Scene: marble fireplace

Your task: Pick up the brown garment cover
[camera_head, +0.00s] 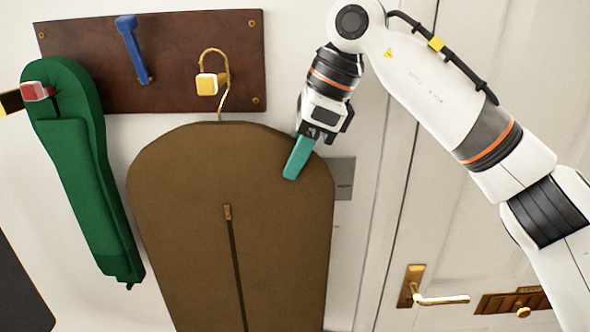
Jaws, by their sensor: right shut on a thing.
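The brown garment cover (180,220) hangs upright in the middle of the view, with a zip down its front. Its brass hanger hook (222,88) loops over the yellow-tipped peg (206,84) on the wooden rack. My right gripper (298,158) comes down from above onto the cover's upper right shoulder and is shut on its edge. One teal finger lies across the front of the cover; the other finger is hidden. My left gripper is out of view. The cover's lower end is cut off by the picture.
The dark wooden rack (80,62) is fixed to the white wall. A blue peg (132,48) on it is empty. A green garment (85,170) hangs from a red-tipped peg (38,91) at left. A white door with a brass handle (415,287) is at right.

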